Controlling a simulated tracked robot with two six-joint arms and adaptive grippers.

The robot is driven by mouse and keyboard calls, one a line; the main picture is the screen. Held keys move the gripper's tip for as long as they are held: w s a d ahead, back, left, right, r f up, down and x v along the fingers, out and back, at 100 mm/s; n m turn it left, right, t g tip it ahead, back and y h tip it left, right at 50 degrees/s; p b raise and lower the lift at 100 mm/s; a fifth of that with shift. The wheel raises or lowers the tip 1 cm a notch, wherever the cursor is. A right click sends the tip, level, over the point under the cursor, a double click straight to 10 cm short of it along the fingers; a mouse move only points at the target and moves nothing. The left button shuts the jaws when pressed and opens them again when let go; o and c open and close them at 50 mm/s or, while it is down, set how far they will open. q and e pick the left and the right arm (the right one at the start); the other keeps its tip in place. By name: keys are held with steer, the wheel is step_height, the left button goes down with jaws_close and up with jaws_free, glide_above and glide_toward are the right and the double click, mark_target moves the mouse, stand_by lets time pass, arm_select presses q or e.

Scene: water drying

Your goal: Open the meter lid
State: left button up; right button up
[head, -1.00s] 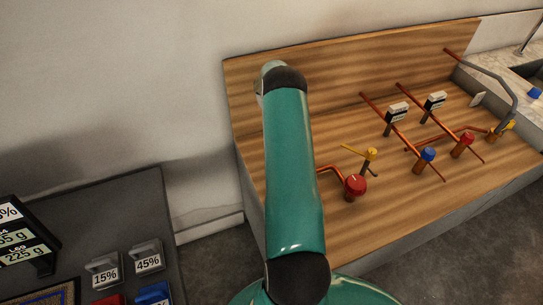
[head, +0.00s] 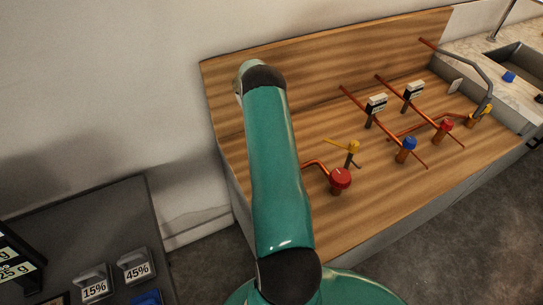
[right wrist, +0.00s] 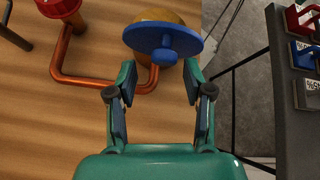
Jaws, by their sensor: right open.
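In the right wrist view a round blue lid (right wrist: 148,38) with a raised blue knob sits over a brass-coloured body (right wrist: 172,18), apparently the meter. A copper pipe (right wrist: 75,79) runs from it to a red knob (right wrist: 66,6). My right gripper (right wrist: 158,82) is open and empty, with its fingers just below the lid in the picture, one on each side of the pipe end. Contact with the lid cannot be told. In the head view my green arm covers the place left of the red knob (head: 340,178), and the lid does not show. My left gripper is not in view.
The wooden bench (head: 390,190) carries several pipes, a blue knob (head: 405,150), a yellow valve (head: 353,147) and white display boxes (head: 376,104). A dark table (head: 75,235) with labelled weights (head: 134,265) stands at left. A sink (head: 525,62) lies at far right.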

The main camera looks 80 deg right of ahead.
step_height(320, 180, up, 10)
steer(key=shift+f, duration=0.25)
steer(key=shift+a, duration=0.1)
stand_by(0.5)
